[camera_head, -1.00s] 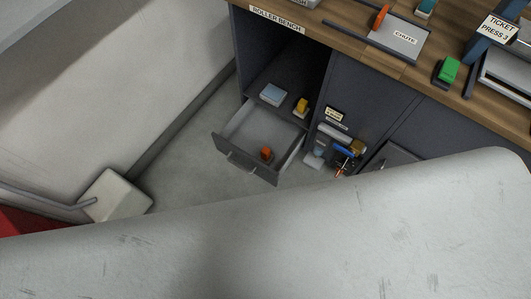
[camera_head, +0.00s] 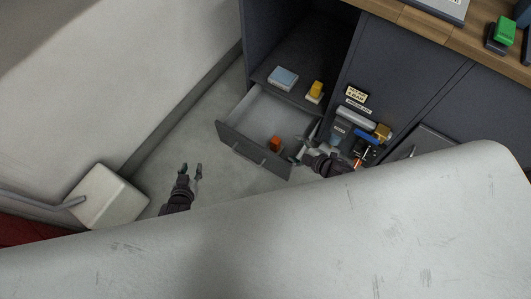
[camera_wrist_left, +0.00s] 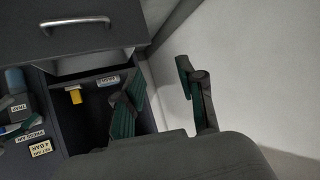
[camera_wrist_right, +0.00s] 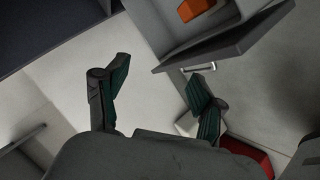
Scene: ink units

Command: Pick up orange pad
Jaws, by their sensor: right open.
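The orange pad (camera_head: 275,143) lies in the open drawer (camera_head: 250,147), near its front right corner. It also shows in the right wrist view (camera_wrist_right: 194,9), cut by the top edge. My right gripper (camera_head: 305,143) is at the drawer's right front corner, apart from the pad. In the right wrist view (camera_wrist_right: 158,84) its fingers are spread and empty. My left gripper (camera_head: 191,168) is open and empty over the floor, left of the drawer. In the left wrist view (camera_wrist_left: 160,82) its fingers are apart, with nothing between them.
The drawer's front handle (camera_head: 246,148) faces the floor. A yellow-topped block (camera_head: 315,90) and a pale blue pad (camera_head: 283,78) sit on the shelf behind the drawer. Tools hang on a rack (camera_head: 355,130) to the right. A pale block (camera_head: 108,197) stands at left.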

